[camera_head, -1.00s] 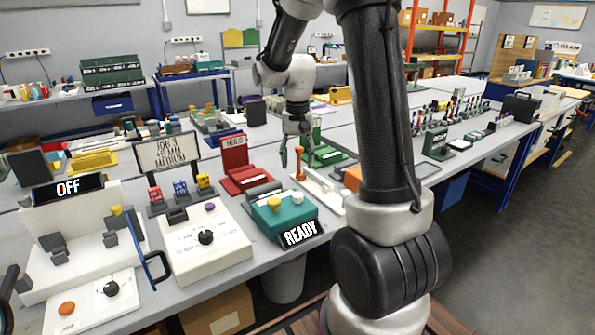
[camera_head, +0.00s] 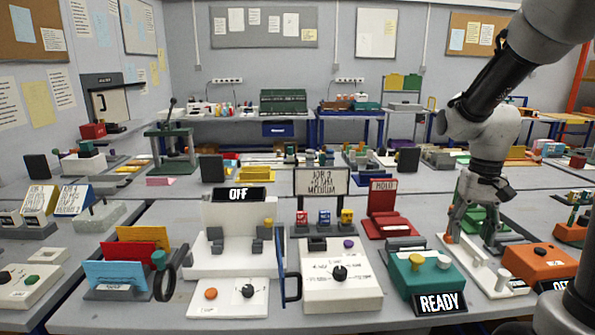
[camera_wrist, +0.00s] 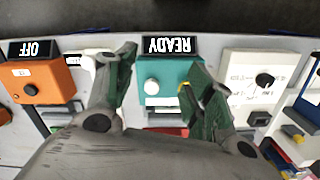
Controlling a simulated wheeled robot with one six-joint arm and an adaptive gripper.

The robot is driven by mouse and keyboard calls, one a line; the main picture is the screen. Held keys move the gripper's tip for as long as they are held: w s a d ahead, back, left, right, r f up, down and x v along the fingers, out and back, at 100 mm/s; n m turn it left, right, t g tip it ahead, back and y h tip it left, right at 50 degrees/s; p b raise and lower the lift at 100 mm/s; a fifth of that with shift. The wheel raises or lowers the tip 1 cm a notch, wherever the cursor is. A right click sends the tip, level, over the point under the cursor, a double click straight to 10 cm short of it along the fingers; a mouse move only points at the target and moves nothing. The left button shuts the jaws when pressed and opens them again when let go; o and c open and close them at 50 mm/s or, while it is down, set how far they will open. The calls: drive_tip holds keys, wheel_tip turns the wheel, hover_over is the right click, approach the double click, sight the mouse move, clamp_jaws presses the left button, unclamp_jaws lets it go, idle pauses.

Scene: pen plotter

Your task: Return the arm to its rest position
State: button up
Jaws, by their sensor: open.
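My gripper (camera_head: 474,228) hangs from my arm at the right of the head view, pointing down over the bench beside the teal READY box (camera_head: 409,284). Its two fingers are apart and nothing shows between them. In the wrist view the green fingertips of my gripper (camera_wrist: 160,66) are spread, with the teal box (camera_wrist: 170,82) and its white knob seen beyond them. Whether the fingers touch anything below is hard to tell.
A white tray (camera_head: 480,272) lies under the gripper. The orange box (camera_head: 541,262) is at its right, the red HOLD stand (camera_head: 383,208) at its left. A white dial box (camera_head: 342,284) and the OFF lamp station (camera_head: 238,262) stand further left. Open air is above.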

drive_tip(key=s+a+r+n+t, duration=0.1)
drive_tip(key=s+r+t, duration=0.1)
drive_tip(key=s+r, duration=0.3)
drive_tip(key=s+a+r+n+t, duration=0.2)
drive_tip(key=s+r, duration=0.3)
drive_tip(key=s, duration=0.4)
drive_tip(key=shift+s+a+t, duration=0.3)
drive_tip(key=shift+s+t, duration=0.05)
drive_tip(key=shift+t, duration=0.25)
drive_tip(key=shift+r, duration=0.1)
